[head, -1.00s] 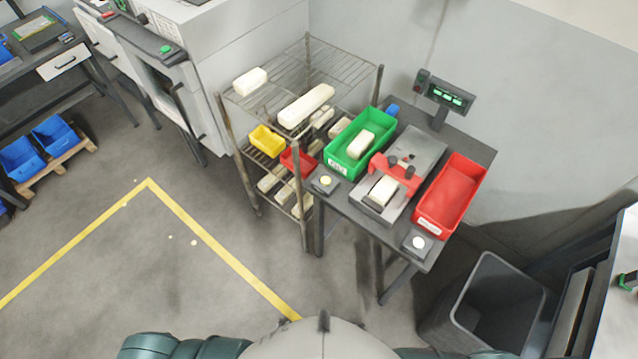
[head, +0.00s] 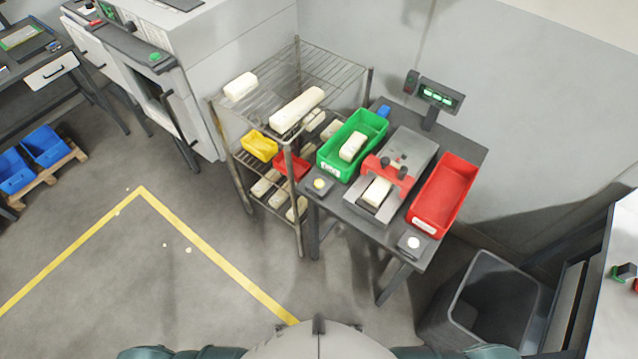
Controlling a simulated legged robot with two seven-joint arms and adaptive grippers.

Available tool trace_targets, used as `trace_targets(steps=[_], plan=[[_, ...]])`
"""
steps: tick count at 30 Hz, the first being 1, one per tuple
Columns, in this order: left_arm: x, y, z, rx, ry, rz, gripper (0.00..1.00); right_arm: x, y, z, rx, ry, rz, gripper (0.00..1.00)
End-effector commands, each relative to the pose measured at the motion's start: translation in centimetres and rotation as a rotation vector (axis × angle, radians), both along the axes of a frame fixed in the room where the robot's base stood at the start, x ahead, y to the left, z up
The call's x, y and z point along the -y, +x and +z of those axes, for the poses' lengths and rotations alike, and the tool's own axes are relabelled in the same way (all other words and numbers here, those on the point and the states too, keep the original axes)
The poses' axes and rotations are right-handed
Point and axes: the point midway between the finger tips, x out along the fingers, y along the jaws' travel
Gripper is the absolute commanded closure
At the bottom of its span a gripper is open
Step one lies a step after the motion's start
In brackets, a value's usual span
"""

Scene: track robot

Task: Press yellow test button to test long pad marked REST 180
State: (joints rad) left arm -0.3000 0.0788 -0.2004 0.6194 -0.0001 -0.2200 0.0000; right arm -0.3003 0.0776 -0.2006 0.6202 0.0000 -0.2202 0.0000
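A test station stands on a dark table (head: 330,205) right of centre. A yellow button (head: 319,184) sits on a small dark box at the table's front left corner. A white button (head: 413,243) sits on a similar box at the front right corner. Between them is a grey test machine (head: 412,150) with a red clamp part (head: 390,171). A cream pad (head: 376,192) lies in the machine's front. A longer cream pad (head: 297,109) lies on the wire rack's top shelf. No REST 180 marking is readable on either pad. Neither gripper is in view.
A green bin (head: 378,129) holding a cream block and an empty red bin (head: 466,178) flank the machine. A display (head: 440,95) stands behind. The wire rack (head: 345,70) is left of the table, a dark waste bin (head: 450,310) right.

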Motion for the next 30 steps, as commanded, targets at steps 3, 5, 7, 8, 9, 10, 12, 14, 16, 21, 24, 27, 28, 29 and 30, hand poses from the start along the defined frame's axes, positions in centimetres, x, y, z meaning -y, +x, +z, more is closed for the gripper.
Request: trace_targets(steps=[3, 5, 7, 8, 9, 10, 12, 14, 16, 21, 24, 27, 28, 29, 30], plan=[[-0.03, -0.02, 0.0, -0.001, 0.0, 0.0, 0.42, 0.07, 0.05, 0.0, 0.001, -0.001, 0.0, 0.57], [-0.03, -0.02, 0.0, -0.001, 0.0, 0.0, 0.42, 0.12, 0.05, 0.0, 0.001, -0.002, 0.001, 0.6], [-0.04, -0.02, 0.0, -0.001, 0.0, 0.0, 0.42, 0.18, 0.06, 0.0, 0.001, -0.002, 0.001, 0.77], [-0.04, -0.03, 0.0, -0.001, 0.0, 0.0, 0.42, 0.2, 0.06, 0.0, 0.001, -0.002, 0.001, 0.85], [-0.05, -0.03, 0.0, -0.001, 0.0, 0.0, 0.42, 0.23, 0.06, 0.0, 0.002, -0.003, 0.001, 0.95], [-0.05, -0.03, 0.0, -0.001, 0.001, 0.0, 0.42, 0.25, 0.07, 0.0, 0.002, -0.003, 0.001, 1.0], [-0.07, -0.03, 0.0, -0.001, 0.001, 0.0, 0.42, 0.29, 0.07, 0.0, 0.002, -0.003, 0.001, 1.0], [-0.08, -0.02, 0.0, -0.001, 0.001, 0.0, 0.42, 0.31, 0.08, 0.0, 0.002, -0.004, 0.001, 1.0], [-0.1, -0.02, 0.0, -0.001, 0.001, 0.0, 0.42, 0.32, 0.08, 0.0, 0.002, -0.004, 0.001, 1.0], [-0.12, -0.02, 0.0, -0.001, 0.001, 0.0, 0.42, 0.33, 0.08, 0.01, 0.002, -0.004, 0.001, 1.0], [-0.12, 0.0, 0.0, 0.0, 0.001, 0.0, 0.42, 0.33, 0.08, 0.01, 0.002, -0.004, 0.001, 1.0], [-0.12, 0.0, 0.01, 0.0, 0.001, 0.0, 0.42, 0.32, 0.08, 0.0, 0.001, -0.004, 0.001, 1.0], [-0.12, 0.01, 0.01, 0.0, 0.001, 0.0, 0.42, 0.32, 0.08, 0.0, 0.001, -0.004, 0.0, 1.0], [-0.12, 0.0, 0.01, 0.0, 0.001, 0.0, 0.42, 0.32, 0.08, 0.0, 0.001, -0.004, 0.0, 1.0], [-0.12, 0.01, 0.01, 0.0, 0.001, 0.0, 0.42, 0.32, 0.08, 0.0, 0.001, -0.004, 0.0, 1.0]])
